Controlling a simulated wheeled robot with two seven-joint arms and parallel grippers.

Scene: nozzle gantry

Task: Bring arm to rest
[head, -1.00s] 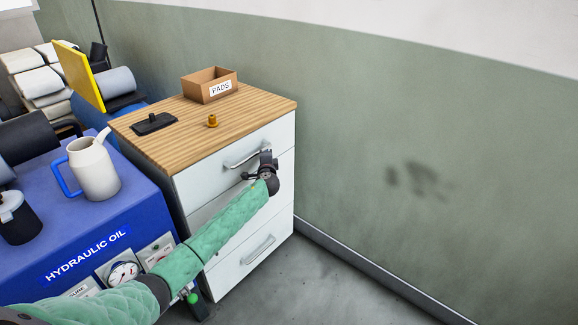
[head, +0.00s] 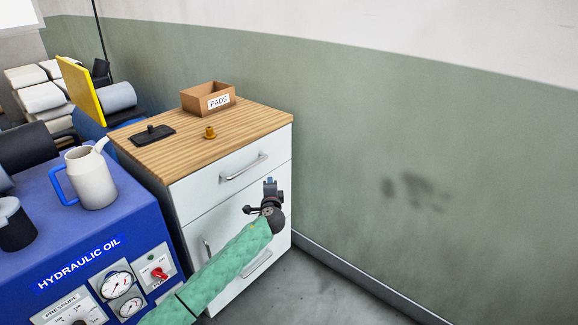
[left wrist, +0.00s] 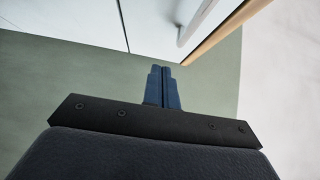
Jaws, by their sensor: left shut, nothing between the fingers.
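My left arm is in a green quilted sleeve and reaches in from the bottom of the head view. Its gripper (head: 270,186) is shut and empty, in front of the white drawer cabinet (head: 192,204), below the top drawer's handle (head: 244,167). In the left wrist view the two blue fingers (left wrist: 163,72) are together with nothing between them. A drawer handle shows beyond them there, apart from the fingertips. My right gripper is in neither view.
On the cabinet's wooden top (head: 255,118) stand the PADS box (head: 203,99), a brass fitting (head: 210,132) and a black plate (head: 152,135). At left, the blue hydraulic oil unit (head: 150,213) carries a jug (head: 93,178). Floor at right is clear.

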